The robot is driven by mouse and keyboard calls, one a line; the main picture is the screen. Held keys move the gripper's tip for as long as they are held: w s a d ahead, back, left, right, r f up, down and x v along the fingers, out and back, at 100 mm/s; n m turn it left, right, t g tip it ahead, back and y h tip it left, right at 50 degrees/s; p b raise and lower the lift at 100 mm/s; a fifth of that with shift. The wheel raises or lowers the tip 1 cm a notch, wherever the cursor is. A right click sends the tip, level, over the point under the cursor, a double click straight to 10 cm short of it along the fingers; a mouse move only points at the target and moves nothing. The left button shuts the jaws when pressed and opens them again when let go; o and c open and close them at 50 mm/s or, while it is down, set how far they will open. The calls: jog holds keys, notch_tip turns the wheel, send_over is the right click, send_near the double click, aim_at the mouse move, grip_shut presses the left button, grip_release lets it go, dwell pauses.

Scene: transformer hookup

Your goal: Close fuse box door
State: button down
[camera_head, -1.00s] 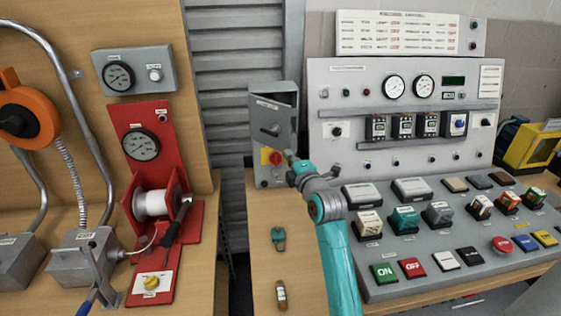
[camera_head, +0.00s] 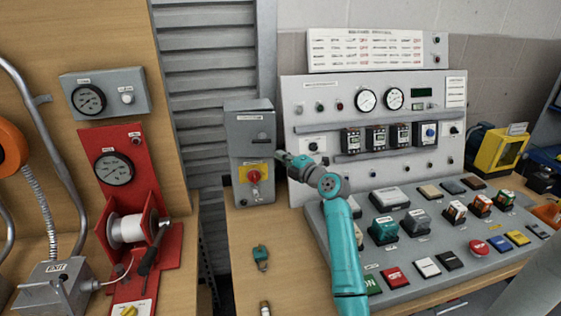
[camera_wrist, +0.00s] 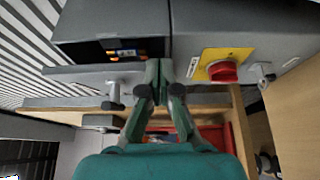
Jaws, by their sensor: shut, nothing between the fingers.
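The fuse box (camera_head: 237,155) is a grey box standing at the left end of the control bench. A yellow plate with a red knob (camera_head: 254,176) is on its lower front. In the wrist view the fuse box door (camera_wrist: 75,74) stands ajar, with a handle (camera_wrist: 113,96) on it. Through the dark gap, fuse parts (camera_wrist: 122,50) show inside. My gripper (camera_head: 279,156) is just right of the box in the head view. In the wrist view its shut, empty fingers (camera_wrist: 160,72) are beside the door's edge; contact is unclear.
The control panel (camera_head: 292,100) stands right of the box, with a sloped button console (camera_head: 405,268) in front. A small teal padlock (camera_head: 260,256) lies on the wooden bench (camera_head: 228,225). A red winch stand (camera_head: 110,140) is at left.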

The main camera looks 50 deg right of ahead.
jog(key=shift+w+d+n+y, duration=0.9)
jog(key=shift+w+d+y, duration=0.15)
jog(key=shift+y, duration=0.45)
